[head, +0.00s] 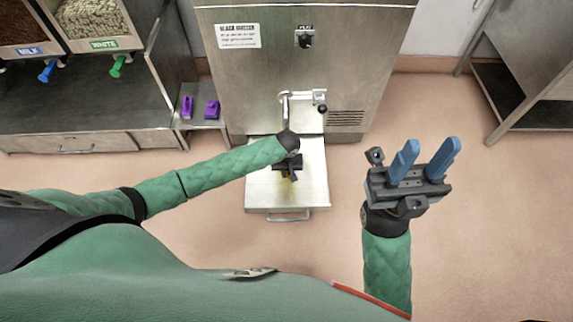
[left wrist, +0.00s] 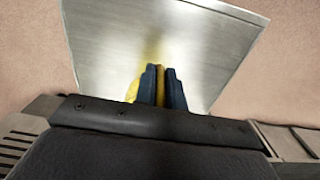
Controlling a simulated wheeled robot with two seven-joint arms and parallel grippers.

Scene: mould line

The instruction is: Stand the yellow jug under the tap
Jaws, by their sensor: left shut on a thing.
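The yellow jug (left wrist: 132,91) is mostly hidden behind my left gripper. A strip of yellow sits between the blue fingertips in the left wrist view, and more yellow shows just left of them. My left gripper (left wrist: 160,88) is shut on the jug; in the head view it (head: 288,172) is over the steel shelf (head: 313,185) at the front of the machine. Whether the jug touches the shelf I cannot tell. The tap (head: 285,98) is on the machine front, just beyond my left wrist. My right gripper (head: 426,160) is open and empty, right of the shelf.
The steel machine (head: 365,60) stands behind the shelf, with a black-knobbed lever (head: 322,108) right of the tap. Two purple items (head: 211,109) lie on a small side shelf at left. Dispensers stand on the left counter (head: 80,105). The floor right of the shelf is clear.

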